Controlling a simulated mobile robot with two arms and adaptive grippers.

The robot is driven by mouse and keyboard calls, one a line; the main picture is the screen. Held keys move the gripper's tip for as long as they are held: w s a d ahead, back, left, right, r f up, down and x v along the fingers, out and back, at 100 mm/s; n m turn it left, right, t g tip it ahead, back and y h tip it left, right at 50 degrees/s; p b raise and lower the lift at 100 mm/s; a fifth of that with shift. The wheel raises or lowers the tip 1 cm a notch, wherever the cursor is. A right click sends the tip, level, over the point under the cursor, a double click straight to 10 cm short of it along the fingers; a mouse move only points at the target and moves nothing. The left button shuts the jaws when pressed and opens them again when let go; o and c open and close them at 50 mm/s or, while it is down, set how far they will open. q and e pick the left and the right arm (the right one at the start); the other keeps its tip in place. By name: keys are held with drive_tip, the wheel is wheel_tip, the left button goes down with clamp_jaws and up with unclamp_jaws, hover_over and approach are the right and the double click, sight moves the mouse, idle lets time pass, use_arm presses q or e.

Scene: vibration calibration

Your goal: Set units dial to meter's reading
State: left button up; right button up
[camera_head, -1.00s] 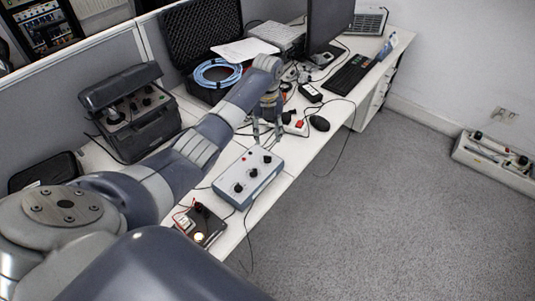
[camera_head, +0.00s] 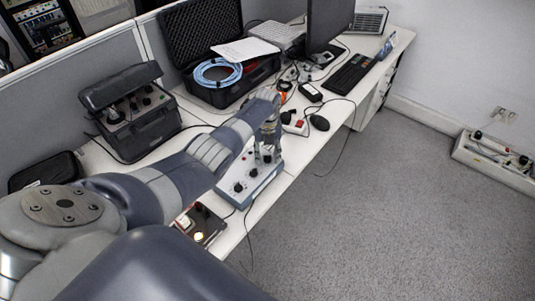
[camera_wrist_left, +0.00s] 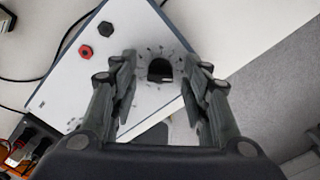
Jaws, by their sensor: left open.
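A white-topped, blue-sided control box (camera_head: 262,186) lies on the desk with several black dials on its top. My left gripper (camera_head: 268,153) points down over the box's far end, at its far dial. In the left wrist view, a black dial (camera_wrist_left: 160,69) with tick marks around it lies between the open fingers (camera_wrist_left: 160,75), with a gap on both sides. The panel (camera_wrist_left: 70,80) also has a red post (camera_wrist_left: 85,51) and a black post (camera_wrist_left: 106,29). Dial labels and settings are too small to read. I cannot make out a meter reading. My right gripper is not in view.
A small dark unit (camera_head: 207,226) with a lit yellow spot stands near the desk's front edge. A black instrument case (camera_head: 135,125) and an open case with blue cable (camera_head: 217,73) stand behind. Loose cables and a mouse (camera_head: 319,123) lie beyond the box.

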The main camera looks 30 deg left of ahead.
use_arm(q)
clamp_jaws()
